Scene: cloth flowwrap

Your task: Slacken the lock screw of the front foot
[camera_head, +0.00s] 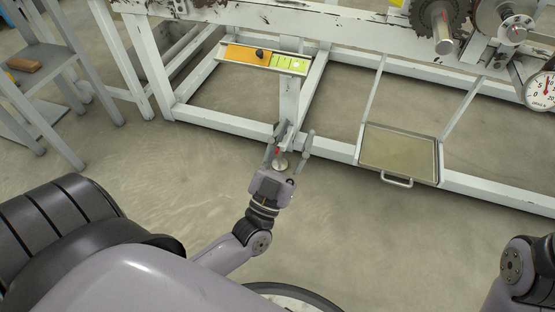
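The front foot (281,163) shows in the head view as a small round metal disc below a grey upright post (289,98) of the white frame. A small red part (276,151) sits just above the disc; I cannot tell whether it is the lock screw. My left gripper (294,134) points away from me at the foot, its two fingers spread, one on each side of the foot area. It appears open; whether a finger touches anything is not clear. The gripper body partly covers the floor just in front of the foot. My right gripper is out of view.
A shelf strip with orange and yellow-green panels (238,53) tops the post. A shallow tray with a handle (398,150) lies right of the foot. A dial gauge (541,90) and gears (439,24) are upper right. A grey rack (45,55) stands left. The front floor is clear.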

